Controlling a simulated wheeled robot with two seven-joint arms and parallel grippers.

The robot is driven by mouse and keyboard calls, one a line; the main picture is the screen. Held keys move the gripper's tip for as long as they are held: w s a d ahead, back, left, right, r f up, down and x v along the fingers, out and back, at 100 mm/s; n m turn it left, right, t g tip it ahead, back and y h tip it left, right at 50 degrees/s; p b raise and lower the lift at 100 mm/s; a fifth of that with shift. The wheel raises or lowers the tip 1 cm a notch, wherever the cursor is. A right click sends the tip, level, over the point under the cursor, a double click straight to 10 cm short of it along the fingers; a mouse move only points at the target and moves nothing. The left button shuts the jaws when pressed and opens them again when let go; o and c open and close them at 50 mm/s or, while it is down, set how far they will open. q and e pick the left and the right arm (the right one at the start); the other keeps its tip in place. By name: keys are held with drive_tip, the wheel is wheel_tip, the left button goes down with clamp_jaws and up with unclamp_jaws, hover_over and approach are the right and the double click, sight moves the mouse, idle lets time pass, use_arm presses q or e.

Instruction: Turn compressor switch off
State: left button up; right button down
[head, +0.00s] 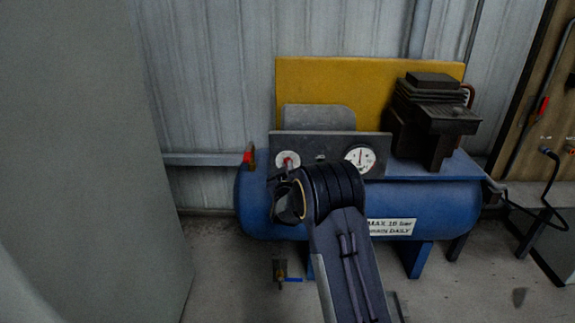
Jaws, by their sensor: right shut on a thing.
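The blue compressor (450,208) stands against the wall, with a grey panel (325,145) on its front. On the panel's left is the compressor switch (287,158), a round white plate with a small red part at its middle. My right gripper (287,178) is at the switch, just below the plate's centre, and is shut on it. My own wrist hides much of the gripper and the lower panel, so the exact grip and the switch's position are hard to tell. My left gripper is out of view.
A pressure gauge (360,158) sits on the panel's right. A red-handled valve (248,155) is at the tank's left end, and a drain fitting (280,271) hangs below. A grey surface (80,150) fills the left. Bare floor lies in front.

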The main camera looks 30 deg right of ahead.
drive_tip(key=shift+r+n, duration=0.1)
drive_tip(key=shift+n, duration=0.5)
drive_tip(key=c, duration=1.5)
unclamp_jaws()
drive_tip(key=shift+p, duration=0.3)
drive_tip(key=p+v, duration=0.1)
drive_tip(key=v, duration=0.6)
drive_tip(key=shift+s+a, duration=0.2)
drive_tip(key=shift+s, duration=0.15)
